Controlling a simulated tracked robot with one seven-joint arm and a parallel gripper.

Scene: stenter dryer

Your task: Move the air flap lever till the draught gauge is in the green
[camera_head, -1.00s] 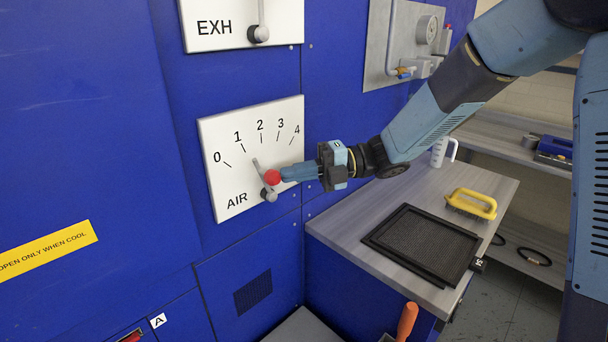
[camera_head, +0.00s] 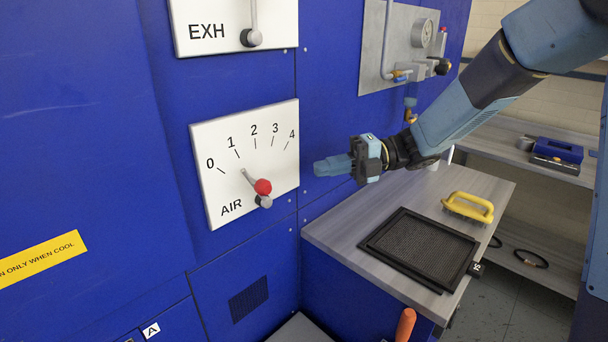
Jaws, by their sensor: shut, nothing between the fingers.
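The air flap lever (camera_head: 253,181) has a red knob and sits on the white AIR plate (camera_head: 285,176), marked 0 to 4. Its tip points close to the 1 mark, slightly to the 0 side. My gripper (camera_head: 318,168) is shut and empty. It is to the right of the red knob, clear of it, in front of the blue wall. A round gauge (camera_head: 422,33) is on the grey panel at upper right. It is seen at a slant, and I cannot read its needle or any green, nor tell whether it is the draught gauge.
A grey bench (camera_head: 335,229) at right bears a dark mesh filter (camera_head: 420,245) and a yellow-handled brush (camera_head: 468,206). An orange handle (camera_head: 405,324) stands up at the bottom. The space before the AIR plate is clear.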

